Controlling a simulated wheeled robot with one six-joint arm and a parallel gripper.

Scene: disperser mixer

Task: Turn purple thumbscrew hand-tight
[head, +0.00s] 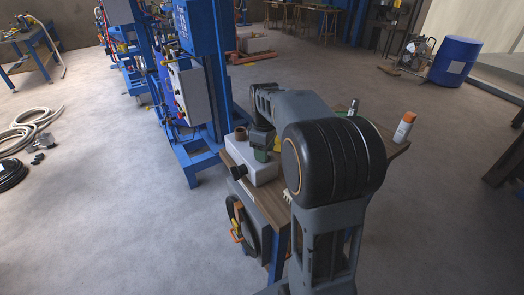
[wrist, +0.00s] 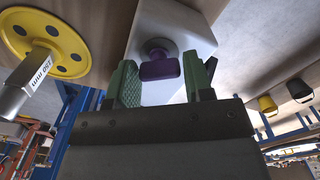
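The purple thumbscrew (wrist: 160,68) stands out from a round grey collar on the face of a white box (wrist: 152,25) in the wrist view. My gripper (wrist: 160,63) is open, with one green finger on each side of the thumbscrew. A gap shows between the thumbscrew and each finger. In the head view my gripper (head: 262,155) is at the white box (head: 262,174) on the wooden bench. The thumbscrew cannot be made out there.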

